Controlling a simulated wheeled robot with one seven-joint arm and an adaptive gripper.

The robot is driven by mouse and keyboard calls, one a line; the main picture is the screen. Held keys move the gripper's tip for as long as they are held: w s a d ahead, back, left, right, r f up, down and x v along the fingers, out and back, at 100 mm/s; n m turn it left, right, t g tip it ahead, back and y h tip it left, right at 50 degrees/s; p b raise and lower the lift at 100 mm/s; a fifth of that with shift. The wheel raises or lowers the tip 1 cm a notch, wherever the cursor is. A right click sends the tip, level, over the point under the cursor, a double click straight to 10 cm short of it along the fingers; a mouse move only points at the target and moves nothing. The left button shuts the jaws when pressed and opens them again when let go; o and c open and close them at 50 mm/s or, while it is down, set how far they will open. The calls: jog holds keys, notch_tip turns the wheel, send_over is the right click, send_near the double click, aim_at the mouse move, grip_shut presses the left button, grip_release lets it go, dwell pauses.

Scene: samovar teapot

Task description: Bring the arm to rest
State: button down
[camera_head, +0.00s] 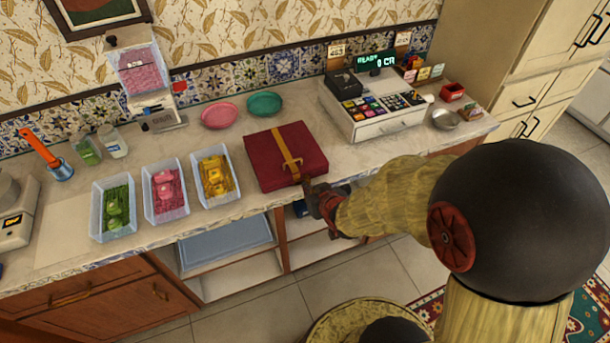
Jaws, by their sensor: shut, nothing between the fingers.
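My gripper (311,188) is at the end of my arm, close to the front edge of the counter (262,201). It is shut and holds nothing. Its fingertips are small in the view and partly hidden by the wrist. They are near the front right corner of a dark red box (262,158) with a yellow strap. I cannot tell whether they touch it. My arm reaches in from the right, over the floor.
Open bins of green (113,212), pink (164,193) and yellow (214,176) stuff stand left of the box. A cash register (377,122) stands to its right, with a metal bowl (445,120) beyond. Cabinet shelves open below.

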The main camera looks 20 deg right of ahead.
jog(key=shift+s+f, duration=0.1)
jog(key=shift+s, duration=0.25)
jog(key=s+f+g, duration=0.3)
jog(key=s+f, duration=0.2)
jog(key=s+d+r+g, duration=0.2)
jog(key=s+r+g, duration=0.15)
jog(key=s, duration=0.35)
jog(key=s+a+r, duration=0.2)
jog(key=r, duration=0.6)
jog(key=s+a+r+t, duration=0.1)
jog(key=s+a+r, duration=0.1)
jog(key=r, duration=0.6)
jog(key=s+a+r, duration=0.2)
jog(key=s+r, duration=0.1)
jog(key=r, duration=0.4)
jog(key=shift+r+t, duration=0.35)
jog(key=shift+r, duration=0.05)
